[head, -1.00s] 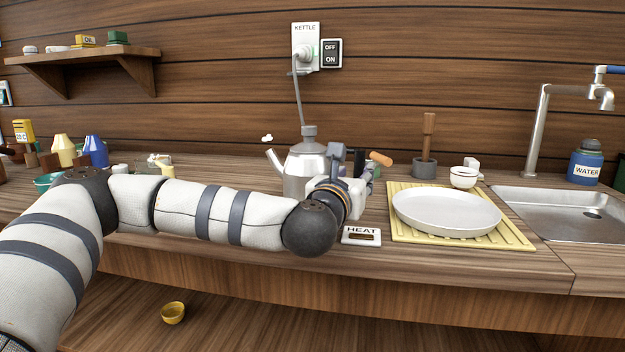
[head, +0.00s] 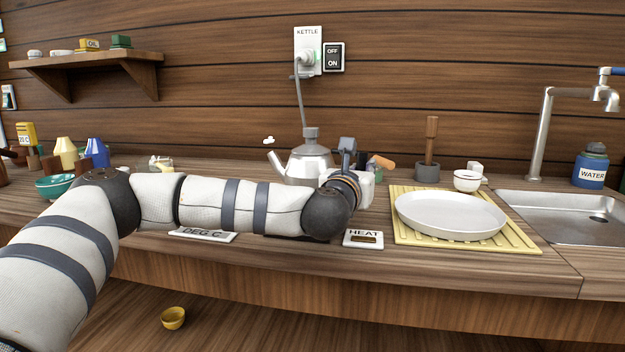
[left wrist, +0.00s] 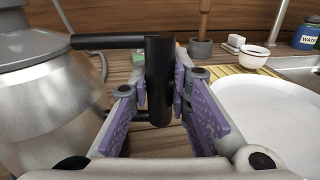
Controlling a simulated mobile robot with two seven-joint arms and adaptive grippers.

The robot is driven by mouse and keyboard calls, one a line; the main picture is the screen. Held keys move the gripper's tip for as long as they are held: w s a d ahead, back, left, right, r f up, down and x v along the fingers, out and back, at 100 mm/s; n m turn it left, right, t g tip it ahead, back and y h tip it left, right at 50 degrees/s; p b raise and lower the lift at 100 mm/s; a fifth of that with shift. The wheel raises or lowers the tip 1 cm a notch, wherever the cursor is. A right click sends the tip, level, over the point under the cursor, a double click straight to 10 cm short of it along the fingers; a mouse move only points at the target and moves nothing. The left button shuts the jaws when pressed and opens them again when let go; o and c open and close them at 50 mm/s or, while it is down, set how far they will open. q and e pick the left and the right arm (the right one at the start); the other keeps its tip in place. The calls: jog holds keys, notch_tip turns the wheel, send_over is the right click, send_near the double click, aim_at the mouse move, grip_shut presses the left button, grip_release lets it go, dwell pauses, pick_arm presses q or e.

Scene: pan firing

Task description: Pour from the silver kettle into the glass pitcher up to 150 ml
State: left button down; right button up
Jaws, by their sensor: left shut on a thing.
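The silver kettle (head: 308,162) stands on the counter by the back wall, its spout to the left and its cord running up to the wall socket. My left forearm hides its lower part. My left gripper (head: 348,168) is at the right side of the kettle. In the left wrist view the purple-padded fingers of my left gripper (left wrist: 162,95) are shut on the upright black handle (left wrist: 159,65) of the kettle (left wrist: 40,105). I cannot make out the glass pitcher for certain. My right gripper is not in view.
A white plate (head: 450,213) on a yellow rack (head: 525,243) and a HEAT panel (head: 363,239) lie to the right. A DEG C display (head: 203,235) lies in front of my arm. A white cup (head: 467,181), mortar (head: 427,172) and sink (head: 560,213) are farther right; a teal bowl (head: 55,187) is left.

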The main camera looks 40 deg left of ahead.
pick_arm(q)
jog(key=shift+r, duration=0.25)
jog(key=shift+r+p, duration=1.85)
jog(key=shift+r, duration=1.1)
jog(key=shift+f, duration=0.1)
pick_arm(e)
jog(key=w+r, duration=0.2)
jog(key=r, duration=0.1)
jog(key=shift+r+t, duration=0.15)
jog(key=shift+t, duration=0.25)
